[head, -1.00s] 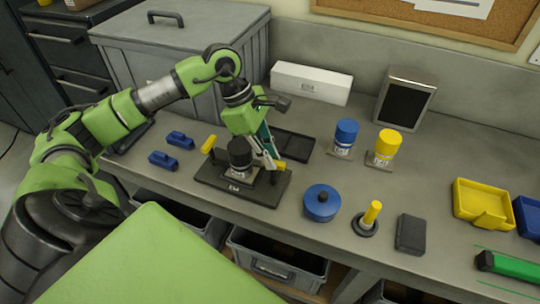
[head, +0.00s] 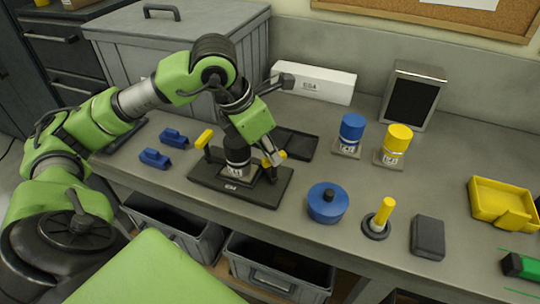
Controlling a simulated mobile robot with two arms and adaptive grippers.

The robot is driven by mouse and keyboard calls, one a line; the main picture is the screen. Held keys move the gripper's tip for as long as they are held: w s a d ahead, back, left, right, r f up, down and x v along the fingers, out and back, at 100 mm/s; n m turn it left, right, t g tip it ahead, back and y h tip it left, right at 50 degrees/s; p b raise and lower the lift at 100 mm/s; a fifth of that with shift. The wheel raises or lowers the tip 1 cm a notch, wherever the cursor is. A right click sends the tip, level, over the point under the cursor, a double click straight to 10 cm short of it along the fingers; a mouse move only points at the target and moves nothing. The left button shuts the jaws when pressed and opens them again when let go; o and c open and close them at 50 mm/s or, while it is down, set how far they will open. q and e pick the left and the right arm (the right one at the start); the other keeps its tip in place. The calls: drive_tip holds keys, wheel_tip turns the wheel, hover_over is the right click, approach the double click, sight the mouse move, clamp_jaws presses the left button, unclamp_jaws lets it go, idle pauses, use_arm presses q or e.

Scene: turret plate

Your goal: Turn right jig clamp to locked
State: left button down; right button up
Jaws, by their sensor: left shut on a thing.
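The jig is a dark flat plate (head: 214,181) on the bench, with a black-topped grey cylinder (head: 237,160) standing in its middle. The left jig clamp (head: 204,139) has a yellow handle on a dark post and stands apart from my arm. The right jig clamp (head: 281,155) also has a yellow handle, partly hidden by my gripper. My left gripper (head: 272,160) reaches down from the upper left and is shut on that right handle. The handle's exact angle is hard to tell behind the fingers. My right gripper is out of view.
A black tray (head: 299,142) lies close behind the jig. Right of it are a blue round part (head: 327,204), a yellow peg on a black base (head: 383,215) and a dark block (head: 427,237). Blue and yellow canisters (head: 397,142) stand behind. Two blue pieces (head: 155,159) lie left.

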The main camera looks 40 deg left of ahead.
use_arm(q)
drive_tip(key=n, duration=0.1)
drive_tip(key=n+y+b, duration=0.1)
drive_tip(key=n, duration=0.1)
drive_tip(key=shift+d+n, duration=0.2)
drive_tip(key=shift+n, duration=0.1)
drive_tip(key=shift+d+r+n+y+b, duration=0.15)
drive_tip(key=shift+n+y, duration=0.3)
drive_tip(key=shift+n, duration=0.5)
drive_tip(key=shift+a+f+n+y+b, duration=0.15)
drive_tip(key=shift+n+y, duration=0.3)
drive_tip(key=shift+n, duration=0.5)
drive_tip(key=shift+d+r, duration=0.1)
drive_tip(key=c, duration=2)
unclamp_jaws()
drive_tip(key=shift+c, duration=0.2)
drive_tip(key=shift+s+r, duration=0.15)
drive_tip(key=shift+r, duration=0.35)
drive_tip(key=v, duration=1.1)
